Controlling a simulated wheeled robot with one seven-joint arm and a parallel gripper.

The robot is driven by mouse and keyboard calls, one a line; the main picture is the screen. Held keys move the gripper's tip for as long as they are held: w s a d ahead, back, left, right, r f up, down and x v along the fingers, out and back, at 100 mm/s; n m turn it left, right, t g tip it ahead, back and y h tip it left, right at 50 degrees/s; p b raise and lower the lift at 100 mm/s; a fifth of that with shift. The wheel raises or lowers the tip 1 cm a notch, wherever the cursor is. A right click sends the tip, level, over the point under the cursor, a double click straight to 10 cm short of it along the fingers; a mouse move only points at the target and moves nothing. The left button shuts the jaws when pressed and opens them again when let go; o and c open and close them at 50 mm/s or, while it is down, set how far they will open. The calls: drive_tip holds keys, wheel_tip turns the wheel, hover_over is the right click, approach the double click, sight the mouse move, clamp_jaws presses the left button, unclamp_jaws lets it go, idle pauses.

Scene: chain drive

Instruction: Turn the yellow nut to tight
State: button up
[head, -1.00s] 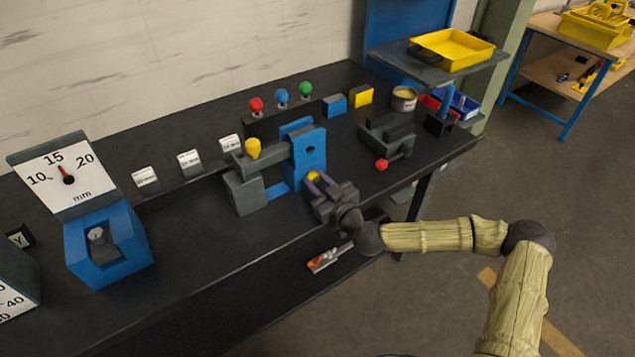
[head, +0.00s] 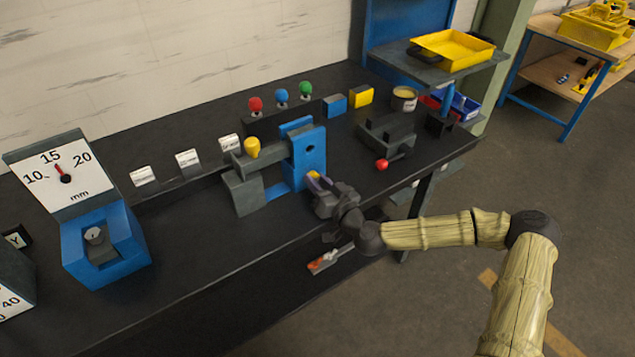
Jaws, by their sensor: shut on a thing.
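The yellow nut (head: 314,175) shows as a small yellow patch low on the front of the blue upright block (head: 309,153). My gripper (head: 315,180) is at the nut from the front right, shut on it. The fingers cover most of the nut, so its turn angle is hidden. A yellow knob (head: 252,148) stands on the grey arm of the fixture (head: 243,192), left of the blue block.
A gauge (head: 62,177) on a blue stand is at the left. Red, blue and green knobs (head: 282,96) stand at the back. A grey clamp with a red ball (head: 381,164) is right of the gripper. The bench front is mostly clear.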

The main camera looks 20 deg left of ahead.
drive_tip(key=o, duration=1)
drive_tip(key=p+v, duration=0.4)
drive_tip(key=v, duration=1.3)
drive_tip(key=shift+d, duration=0.25)
drive_tip(key=shift+s, duration=0.15)
